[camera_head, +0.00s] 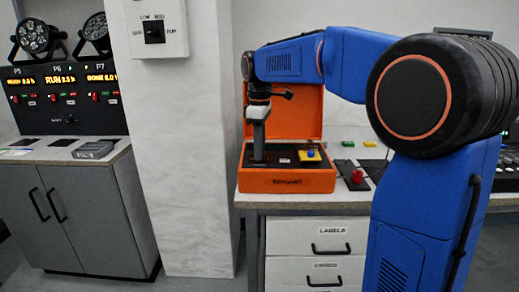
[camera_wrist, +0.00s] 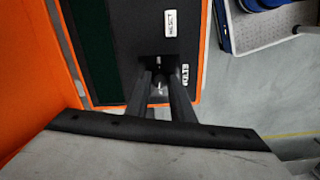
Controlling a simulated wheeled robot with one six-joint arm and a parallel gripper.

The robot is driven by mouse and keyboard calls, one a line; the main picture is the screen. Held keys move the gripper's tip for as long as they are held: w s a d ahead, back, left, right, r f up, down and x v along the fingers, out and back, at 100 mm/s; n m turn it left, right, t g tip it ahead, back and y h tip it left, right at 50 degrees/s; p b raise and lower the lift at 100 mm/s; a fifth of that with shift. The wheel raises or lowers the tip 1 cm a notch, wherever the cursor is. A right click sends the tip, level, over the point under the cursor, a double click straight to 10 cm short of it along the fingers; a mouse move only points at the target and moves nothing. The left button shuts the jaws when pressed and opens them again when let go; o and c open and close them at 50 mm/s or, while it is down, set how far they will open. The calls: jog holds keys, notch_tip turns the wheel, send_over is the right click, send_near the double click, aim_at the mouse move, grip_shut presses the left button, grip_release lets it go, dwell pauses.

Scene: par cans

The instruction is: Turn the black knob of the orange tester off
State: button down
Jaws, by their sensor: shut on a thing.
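The orange tester (camera_head: 287,181) is an open case with its lid up, on the bench in the head view. My gripper (camera_head: 259,158) points straight down at the left part of the panel.
A blue-and-yellow part (camera_head: 310,155) sits at the tester's right. A red button (camera_head: 357,175) stands beside the case on the bench. A white pillar (camera_head: 170,90) with a black selector (camera_head: 153,32) is to the left. The raised orange lid (camera_head: 303,118) stands behind my gripper.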

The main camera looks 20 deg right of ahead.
jog(key=shift+n, duration=1.1)
jog(key=c, duration=1.5)
grip_release()
jog(key=shift+c, duration=0.2)
jog(key=shift+r, duration=0.15)
notch_tip(320, 180, up, 17)
jog(key=shift+r, duration=0.1)
